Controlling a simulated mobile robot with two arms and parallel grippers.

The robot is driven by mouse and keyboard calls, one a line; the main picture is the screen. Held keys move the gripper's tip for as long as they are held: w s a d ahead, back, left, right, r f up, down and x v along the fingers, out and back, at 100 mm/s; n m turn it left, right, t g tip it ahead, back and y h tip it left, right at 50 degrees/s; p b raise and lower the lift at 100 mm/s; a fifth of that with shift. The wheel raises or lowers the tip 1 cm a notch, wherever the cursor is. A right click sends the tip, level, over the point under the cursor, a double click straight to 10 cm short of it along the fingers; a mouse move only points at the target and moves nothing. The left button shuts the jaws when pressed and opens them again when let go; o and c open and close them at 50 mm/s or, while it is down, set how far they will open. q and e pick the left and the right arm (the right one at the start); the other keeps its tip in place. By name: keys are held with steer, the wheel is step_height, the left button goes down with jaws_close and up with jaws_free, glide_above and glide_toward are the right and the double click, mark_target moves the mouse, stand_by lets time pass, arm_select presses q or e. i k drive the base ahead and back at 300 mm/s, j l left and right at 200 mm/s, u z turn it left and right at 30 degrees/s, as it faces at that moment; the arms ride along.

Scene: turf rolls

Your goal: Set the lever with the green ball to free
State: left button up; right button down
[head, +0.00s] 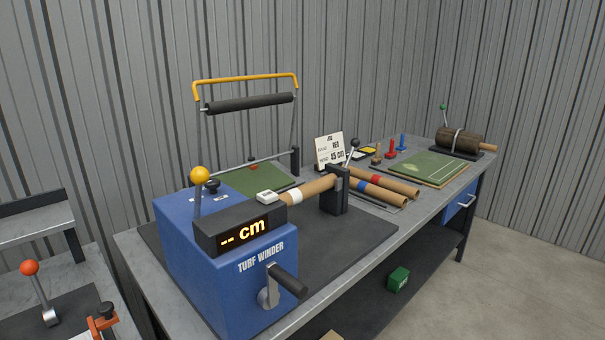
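The lever with the green ball (443,107) stands at the far right end of the workbench, close to the corrugated wall. It is small in the head view. Its thin rod is roughly upright, leaning slightly, and its foot is hidden behind a brown strapped roll (460,139) on a black base. I cannot read any marking for its positions. Neither of my grippers is in view.
A blue turf winder (225,262) with a yellow-ball lever (199,175) and a crank (286,280) fills the near bench end. Cardboard tubes (385,181), stamps and a turf board (430,168) lie farther along. A red-ball lever (30,268) stands left. Floor is clear at right.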

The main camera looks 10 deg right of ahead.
mark_target(442, 107)
steer(key=i+l+u, duration=0.1)
steer(key=l, duration=0.35)
steer(key=i+l, duration=0.25)
steer(key=l, duration=0.2)
steer(key=i+l+u, duration=0.15)
steer(key=l, duration=0.3)
steer(key=i+l+u, duration=0.1)
steer(key=l, duration=0.4)
steer(key=i+l, duration=0.2)
steer(key=l, duration=0.25)
steer(key=i+l+u, duration=0.15)
steer(key=l, duration=0.85)
steer(key=i+l, duration=0.15)
steer(key=l, duration=0.25)
steer(key=i+l+u, duration=0.15)
steer(key=l, duration=0.25)
steer(key=i+l, duration=0.2)
steer(key=l, duration=0.25)
steer(key=i+l+u, duration=0.15)
steer(key=l, duration=0.25)
steer(key=i+l, duration=0.1)
steer(key=l, duration=0.35)
steer(key=i+l+u, duration=0.15)
steer(key=l, duration=0.75)
steer(key=i+u, duration=0.05)
